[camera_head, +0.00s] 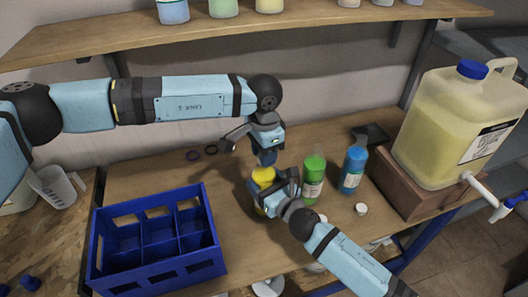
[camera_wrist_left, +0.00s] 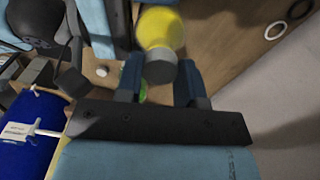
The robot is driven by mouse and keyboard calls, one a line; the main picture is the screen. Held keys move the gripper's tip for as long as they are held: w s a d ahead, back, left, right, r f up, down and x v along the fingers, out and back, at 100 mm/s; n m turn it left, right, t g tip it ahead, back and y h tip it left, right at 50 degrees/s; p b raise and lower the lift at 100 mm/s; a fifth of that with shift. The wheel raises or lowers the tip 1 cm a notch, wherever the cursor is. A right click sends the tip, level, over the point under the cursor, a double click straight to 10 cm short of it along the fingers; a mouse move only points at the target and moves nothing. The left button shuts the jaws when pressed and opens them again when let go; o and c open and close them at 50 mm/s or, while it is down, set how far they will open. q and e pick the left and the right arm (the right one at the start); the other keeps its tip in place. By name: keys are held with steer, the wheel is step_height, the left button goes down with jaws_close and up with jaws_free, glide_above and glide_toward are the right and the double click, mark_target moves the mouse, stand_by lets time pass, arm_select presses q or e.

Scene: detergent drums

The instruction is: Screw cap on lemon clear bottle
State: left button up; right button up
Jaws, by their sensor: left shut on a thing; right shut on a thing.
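The lemon bottle (camera_head: 263,178) stands on the workbench, yellow and upright, and it also shows in the left wrist view (camera_wrist_left: 158,27). My right gripper (camera_head: 277,189) is shut around the side of the bottle. My left gripper (camera_head: 267,158) is above the bottle, pointing down. In the left wrist view, my left gripper (camera_wrist_left: 160,82) is shut on a grey cap (camera_wrist_left: 161,68), which lines up with the bottle's top. I cannot tell whether the cap touches the neck. In the head view the cap is hidden by the fingers.
A green bottle (camera_head: 314,180) and a blue bottle (camera_head: 353,170) stand close to the right. A loose white cap (camera_head: 361,209) lies in front of them. A blue divided crate (camera_head: 158,274) is at left. A large yellow drum (camera_head: 448,130) sits on a wooden block (camera_head: 393,190) at right.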

arm_select(q)
steer(key=o, duration=0.9)
steer(key=shift+r, duration=0.1)
steer(key=shift+r, duration=2.2)
steer(key=shift+c, duration=0.3)
